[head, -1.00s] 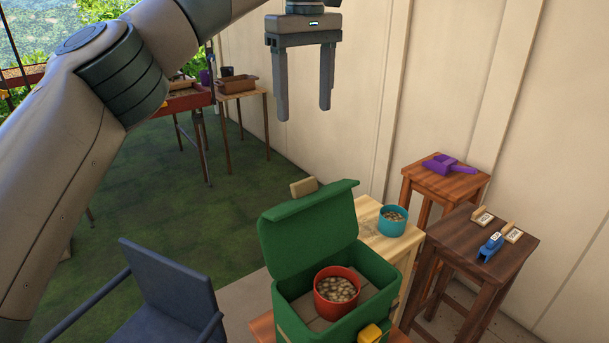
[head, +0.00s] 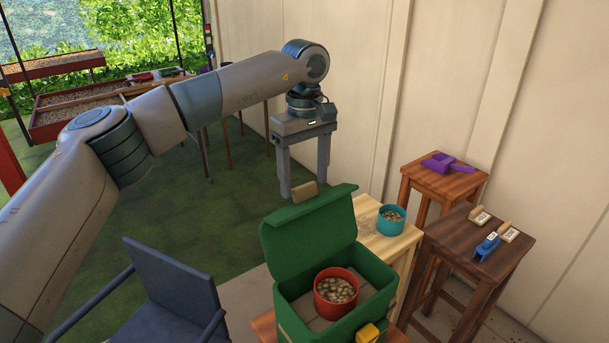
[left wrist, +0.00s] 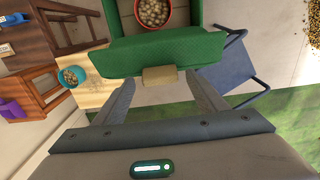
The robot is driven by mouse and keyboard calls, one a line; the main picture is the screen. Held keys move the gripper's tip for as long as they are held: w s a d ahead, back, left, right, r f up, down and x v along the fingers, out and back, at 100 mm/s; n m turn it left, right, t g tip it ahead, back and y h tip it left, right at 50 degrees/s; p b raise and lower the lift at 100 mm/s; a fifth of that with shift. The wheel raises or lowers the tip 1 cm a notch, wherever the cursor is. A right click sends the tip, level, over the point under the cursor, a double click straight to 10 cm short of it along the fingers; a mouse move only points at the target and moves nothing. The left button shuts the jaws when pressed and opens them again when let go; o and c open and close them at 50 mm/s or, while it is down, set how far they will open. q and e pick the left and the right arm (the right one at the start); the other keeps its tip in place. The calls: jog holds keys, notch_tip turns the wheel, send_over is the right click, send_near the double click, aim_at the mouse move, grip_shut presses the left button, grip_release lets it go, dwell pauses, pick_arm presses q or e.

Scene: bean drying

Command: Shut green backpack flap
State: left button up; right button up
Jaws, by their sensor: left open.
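The green backpack (head: 338,318) stands on a wooden stool with its flap (head: 310,232) raised open at the back. A tan tab (head: 305,192) sticks up from the flap's top edge. A red bowl of beans (head: 336,290) sits inside the backpack. My left gripper (head: 305,190) is open and empty, pointing down just behind and above the flap. In the left wrist view the flap (left wrist: 160,52) and its tan tab (left wrist: 160,75) lie between and beyond the two fingers (left wrist: 160,95); I cannot tell whether they touch. My right gripper is not in view.
A teal bowl of beans (head: 391,219) stands on a light wooden table behind the backpack. A dark stool (head: 470,250) at right holds a blue tool (head: 487,247). A blue chair (head: 175,290) stands at left.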

pick_arm(q)
jog(key=shift+f, duration=0.65)
jog(key=shift+c, duration=0.6)
jog(key=c, duration=1.4)
